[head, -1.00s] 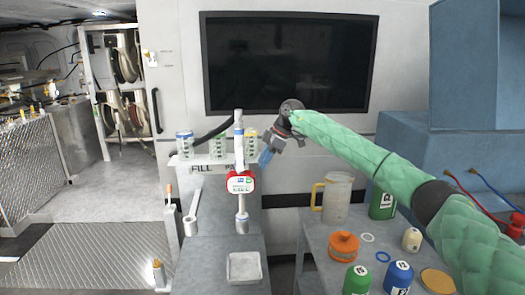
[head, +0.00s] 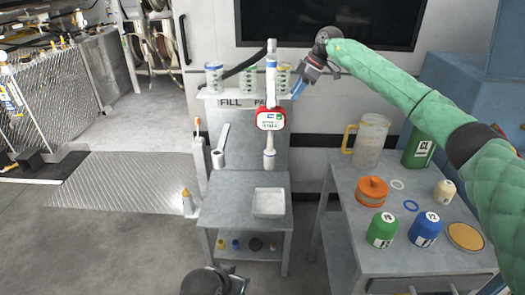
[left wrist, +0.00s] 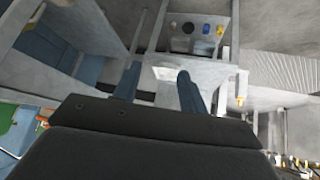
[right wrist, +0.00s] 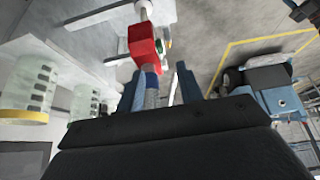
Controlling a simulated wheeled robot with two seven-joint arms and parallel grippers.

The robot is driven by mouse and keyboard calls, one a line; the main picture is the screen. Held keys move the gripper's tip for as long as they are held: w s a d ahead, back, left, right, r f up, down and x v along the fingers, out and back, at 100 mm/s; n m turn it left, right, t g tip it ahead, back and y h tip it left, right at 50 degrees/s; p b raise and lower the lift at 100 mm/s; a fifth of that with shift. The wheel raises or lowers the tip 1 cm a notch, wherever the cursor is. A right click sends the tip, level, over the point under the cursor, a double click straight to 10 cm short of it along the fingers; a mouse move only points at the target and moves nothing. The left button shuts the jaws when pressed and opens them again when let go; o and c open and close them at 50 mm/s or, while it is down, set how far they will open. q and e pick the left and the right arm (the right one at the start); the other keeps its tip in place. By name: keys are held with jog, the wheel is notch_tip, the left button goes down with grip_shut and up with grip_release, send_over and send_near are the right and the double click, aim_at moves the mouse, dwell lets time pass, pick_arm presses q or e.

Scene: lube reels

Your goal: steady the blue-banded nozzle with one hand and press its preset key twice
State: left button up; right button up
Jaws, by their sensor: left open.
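The nozzle has a red body with a small display (head: 270,119) and stands upright at the fill panel. Its upper tube carries a blue band (head: 271,62); its lower end points down above the small table. In the right wrist view the red body (right wrist: 143,45) lies beyond my fingertips, with a ribbed tube between them in the picture. My right gripper (head: 297,90) is open, just right of the tube; contact cannot be told. My left gripper (left wrist: 157,85) is open and empty in the left wrist view. In the head view only its dark wrist shows, at the bottom edge.
A white tray (head: 269,203) sits on the small table below the nozzle. Clear cups (head: 214,78) stand on the panel shelf, close to the nozzle. The right table holds a pitcher (head: 370,142), an orange container (head: 372,190) and green and blue bottles. Floor at left is open.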

pick_arm(q)
jog(key=w+d+r+t, duration=0.1)
jog(key=w+r, duration=0.3)
jog(key=w, duration=0.4)
jog(key=w+d+r+m+t, duration=0.1)
jog(key=w+r, duration=0.3)
jog(key=w, duration=0.4)
jog(key=w+d+r+t, duration=0.1)
jog(key=w+r, duration=0.3)
jog(key=w, duration=0.4)
jog(key=t, duration=0.3)
send_near(269, 142)
notch_tip(269, 142, down, 7)
jog(key=w+t+h, duration=0.2)
jog(key=shift+t+h, duration=0.7)
jog(key=shift+t, duration=0.2)
jog(key=shift+w+d+r, duration=0.45)
jog(key=shift+w+r, duration=0.05)
jog(key=shift+w, duration=0.8)
jog(key=shift+w+d+r, duration=0.5)
jog(key=shift+w, duration=0.8)
jog(key=shift+w+d+r, duration=0.45)
jog(key=shift+w+r, duration=0.1)
jog(key=shift+w, duration=0.75)
pick_arm(e)
jog(key=shift+f, duration=0.1)
pick_arm(q)
grip_shut()
pick_arm(e)
grip_shut()
